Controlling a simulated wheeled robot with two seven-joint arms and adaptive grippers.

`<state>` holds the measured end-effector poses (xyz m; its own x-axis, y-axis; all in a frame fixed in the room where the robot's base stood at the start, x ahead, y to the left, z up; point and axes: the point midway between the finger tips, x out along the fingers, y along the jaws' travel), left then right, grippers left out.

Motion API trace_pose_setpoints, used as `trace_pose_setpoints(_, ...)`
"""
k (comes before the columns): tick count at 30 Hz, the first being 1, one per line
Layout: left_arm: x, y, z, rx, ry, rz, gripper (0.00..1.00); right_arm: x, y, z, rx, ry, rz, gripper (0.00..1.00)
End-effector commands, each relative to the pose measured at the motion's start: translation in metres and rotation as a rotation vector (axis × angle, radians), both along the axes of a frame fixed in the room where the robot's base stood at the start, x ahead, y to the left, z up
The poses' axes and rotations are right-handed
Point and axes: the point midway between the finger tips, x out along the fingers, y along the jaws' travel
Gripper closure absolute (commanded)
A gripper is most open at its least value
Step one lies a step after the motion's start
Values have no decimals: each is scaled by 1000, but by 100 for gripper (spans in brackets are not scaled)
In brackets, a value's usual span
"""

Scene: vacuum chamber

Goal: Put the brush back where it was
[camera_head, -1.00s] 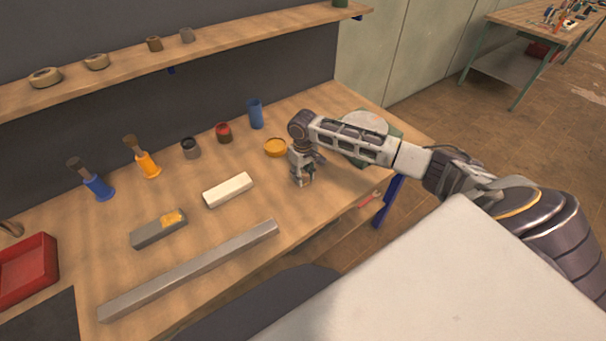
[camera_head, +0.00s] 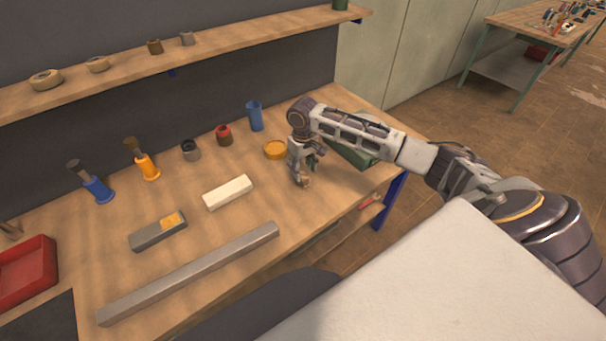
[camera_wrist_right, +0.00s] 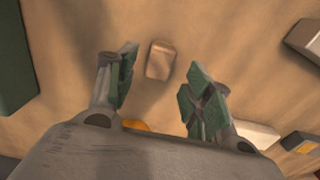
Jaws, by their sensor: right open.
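Two brushes stand bristles up on the bench at the left in the head view: one with a blue handle (camera_head: 98,189) and one with an orange handle (camera_head: 148,168). I cannot tell which one the task means. My right gripper (camera_head: 304,178) is low over the right part of the bench, pointing down, well away from both. In the right wrist view its fingers (camera_wrist_right: 158,92) are apart with nothing held. A small tan block-like thing (camera_wrist_right: 160,60) is on the bench beyond the gap between them. My left gripper is not in view.
An orange round lid (camera_head: 275,149), blue cup (camera_head: 256,116) and red-topped jar (camera_head: 224,135) stand behind the gripper. A white block (camera_head: 228,192), a grey block with yellow (camera_head: 158,231) and a long grey bar (camera_head: 190,272) lie left. A green case (camera_head: 354,153) is right.

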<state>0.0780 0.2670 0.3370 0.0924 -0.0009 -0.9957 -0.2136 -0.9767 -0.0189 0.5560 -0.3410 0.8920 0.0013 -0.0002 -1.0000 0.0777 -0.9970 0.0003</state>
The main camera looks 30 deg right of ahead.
Motion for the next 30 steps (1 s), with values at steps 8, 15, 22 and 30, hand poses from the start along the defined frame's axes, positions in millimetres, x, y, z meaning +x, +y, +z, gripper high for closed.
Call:
trace_pose_setpoints(8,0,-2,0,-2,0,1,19,0,1,42,0,-1,2,49)
trace_pose_setpoints(15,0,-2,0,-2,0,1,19,0,0,67,0,-1,1,49)
trace_pose_setpoints(22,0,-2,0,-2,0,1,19,0,0,73,0,1,1,49)
trace_pose_setpoints(30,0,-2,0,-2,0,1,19,0,0,73,0,1,1,49)
